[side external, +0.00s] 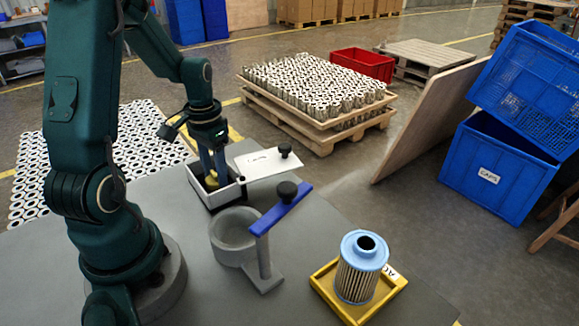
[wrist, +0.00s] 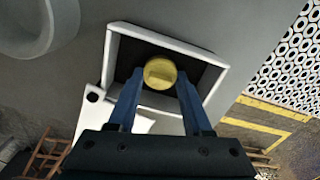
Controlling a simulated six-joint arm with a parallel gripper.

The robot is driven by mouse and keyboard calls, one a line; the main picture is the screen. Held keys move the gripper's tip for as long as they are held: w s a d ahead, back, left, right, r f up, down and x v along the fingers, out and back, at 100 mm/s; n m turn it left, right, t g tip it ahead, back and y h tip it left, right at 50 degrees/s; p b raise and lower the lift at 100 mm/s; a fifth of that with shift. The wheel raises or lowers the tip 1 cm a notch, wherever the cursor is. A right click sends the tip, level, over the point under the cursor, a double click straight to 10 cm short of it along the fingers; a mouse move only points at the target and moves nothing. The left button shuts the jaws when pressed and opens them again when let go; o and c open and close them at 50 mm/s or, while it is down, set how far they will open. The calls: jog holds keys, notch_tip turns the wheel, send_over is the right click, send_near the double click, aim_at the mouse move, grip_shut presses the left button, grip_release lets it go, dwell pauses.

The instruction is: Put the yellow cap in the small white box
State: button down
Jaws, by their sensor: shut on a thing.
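The yellow cap (wrist: 160,73) is round with a raised grip bar. It is between the fingertips of my gripper (wrist: 158,85), which is shut on it. In the wrist view the cap shows inside the outline of the small white box (wrist: 195,52), which has a dark interior. In the side view my gripper (side external: 213,172) reaches down into the white box (side external: 221,198), and the cap (side external: 211,182) shows low between the fingers. I cannot tell whether the cap touches the box floor. A white lid (side external: 262,165) with a black knob sticks out at the box's right side.
A grey ring-shaped holder (side external: 232,246) with a blue clamp bar (side external: 280,210) stands close in front of the box. A filter cartridge (side external: 358,276) with a blue top stands in a yellow tray (side external: 328,292) at the front right. The grey table (side external: 170,215) is otherwise mostly clear.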

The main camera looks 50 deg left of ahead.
jog(key=shift+f, duration=0.15)
jog(key=shift+c, duration=1.6)
grip_release()
notch_tip(320, 180, up, 12)
jog(key=s+d+r+m+t, duration=0.1)
jog(key=s+d+t, duration=0.1)
jog(key=d, duration=0.7)
jog(key=s+d+r+m+t, duration=0.1)
jog(key=s+d+t, duration=0.1)
jog(key=d, duration=0.6)
jog(key=shift+s+d+r+m+t, duration=0.15)
jog(key=shift+s+d+m+t, duration=0.15)
jog(key=shift+t, duration=0.5)
